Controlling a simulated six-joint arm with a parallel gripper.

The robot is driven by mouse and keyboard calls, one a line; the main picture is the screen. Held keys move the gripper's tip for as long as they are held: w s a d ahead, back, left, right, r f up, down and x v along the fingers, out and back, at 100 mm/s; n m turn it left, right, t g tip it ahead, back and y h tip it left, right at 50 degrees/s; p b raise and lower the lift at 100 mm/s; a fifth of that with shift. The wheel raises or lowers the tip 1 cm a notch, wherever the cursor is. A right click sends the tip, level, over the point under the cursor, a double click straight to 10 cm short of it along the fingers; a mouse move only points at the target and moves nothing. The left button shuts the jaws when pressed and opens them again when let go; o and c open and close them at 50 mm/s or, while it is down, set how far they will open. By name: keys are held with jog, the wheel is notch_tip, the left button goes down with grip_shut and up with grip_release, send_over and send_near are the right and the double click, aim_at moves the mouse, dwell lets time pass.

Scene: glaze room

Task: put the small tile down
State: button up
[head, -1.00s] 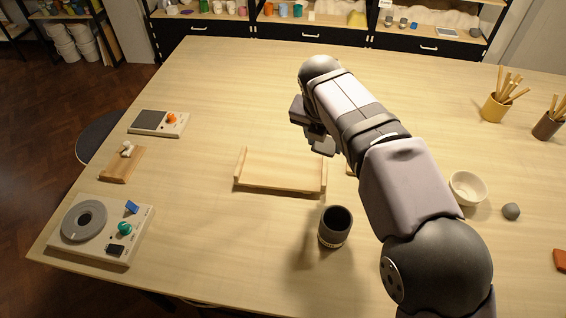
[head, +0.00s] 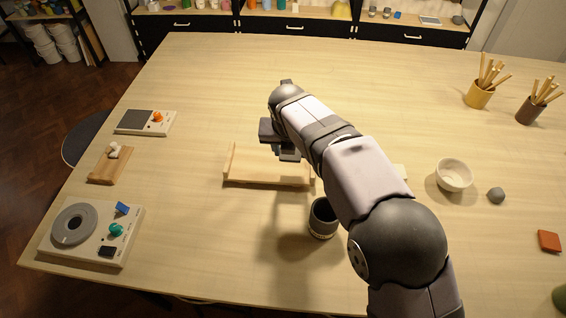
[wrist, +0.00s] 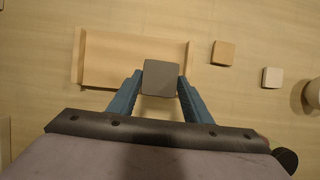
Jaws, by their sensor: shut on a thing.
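A small dark grey square tile (wrist: 161,78) is between the fingertips of my gripper (wrist: 160,84) in the wrist view. The blue fingers press on its two sides. A shallow pale wooden tray (wrist: 97,60) with raised ends lies behind the tile in that view; the tile overlaps its right part. In the head view my gripper (head: 286,154) is over the back edge of the tray (head: 240,179), and the arm hides part of it. The height of the tile above the tray is hard to tell.
A tan tile (wrist: 223,52) and a whitish tile (wrist: 272,77) lie right of the tray. A dark cup (head: 323,219) stands in front of it. A white bowl (head: 454,176) and a grey ball (head: 496,195) are at the right.

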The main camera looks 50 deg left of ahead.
jog(key=shift+f+p, duration=1.15)
jog(key=shift+f, duration=2.7)
jog(key=shift+f, duration=0.15)
jog(key=o, duration=1.1)
jog(key=b+v, duration=0.3)
jog(key=v, duration=0.9)
